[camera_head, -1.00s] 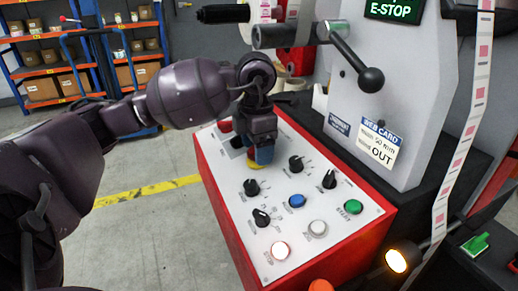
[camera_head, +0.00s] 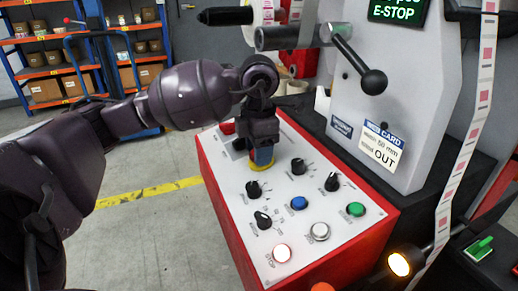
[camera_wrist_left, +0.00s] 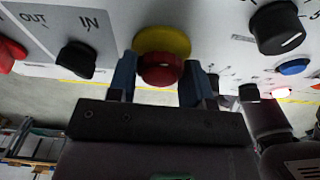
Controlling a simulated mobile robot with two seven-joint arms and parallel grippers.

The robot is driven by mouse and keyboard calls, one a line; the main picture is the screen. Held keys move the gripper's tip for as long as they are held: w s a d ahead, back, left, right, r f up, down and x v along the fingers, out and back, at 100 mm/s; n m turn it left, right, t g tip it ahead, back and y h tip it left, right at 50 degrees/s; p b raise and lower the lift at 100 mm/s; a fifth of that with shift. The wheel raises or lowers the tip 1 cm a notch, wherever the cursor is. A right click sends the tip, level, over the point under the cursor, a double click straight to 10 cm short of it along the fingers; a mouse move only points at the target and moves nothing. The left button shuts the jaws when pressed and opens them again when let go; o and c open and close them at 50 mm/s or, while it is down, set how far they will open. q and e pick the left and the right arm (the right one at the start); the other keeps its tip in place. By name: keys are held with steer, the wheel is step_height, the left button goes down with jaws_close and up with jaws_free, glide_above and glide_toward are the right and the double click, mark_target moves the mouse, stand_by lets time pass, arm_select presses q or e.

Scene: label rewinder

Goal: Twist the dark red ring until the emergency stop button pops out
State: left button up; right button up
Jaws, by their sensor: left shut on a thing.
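The emergency stop button has a dark red ring (camera_wrist_left: 160,72) on a yellow base (camera_wrist_left: 163,40), seen in the left wrist view. In the head view the yellow base (camera_head: 256,167) shows at the far part of the white control panel (camera_head: 215,155), while the gripper hides most of the red part. My left gripper (camera_head: 262,155) points down onto the button, its blue fingers on either side of the red ring; it is shut on it. The wrist view shows both fingers (camera_wrist_left: 159,80) flanking the ring. My right gripper is not in view.
Black selector knobs (camera_head: 298,166), a blue button (camera_head: 298,203), a green button (camera_head: 355,209) and a lit STOP button (camera_head: 281,253) surround the emergency stop. A display (camera_head: 396,9) reads E-STOP. A black-knobbed lever (camera_head: 372,81) stands above the panel's right.

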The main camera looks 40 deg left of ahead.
arm_select(q)
steer(key=m, duration=0.2)
steer(key=shift+m+y, duration=0.3)
steer(key=shift+m+t+b, duration=0.4)
steer(key=shift+m, duration=0.7)
steer(key=shift+s+d+m+t+y, duration=0.1)
steer(key=shift+m+t+y, duration=0.25)
steer(key=shift+m, duration=0.85)
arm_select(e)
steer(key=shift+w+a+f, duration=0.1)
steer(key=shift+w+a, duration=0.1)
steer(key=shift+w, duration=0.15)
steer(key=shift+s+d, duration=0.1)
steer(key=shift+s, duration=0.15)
arm_select(q)
steer(key=o, duration=0.9)
steer(key=shift+o, duration=0.2)
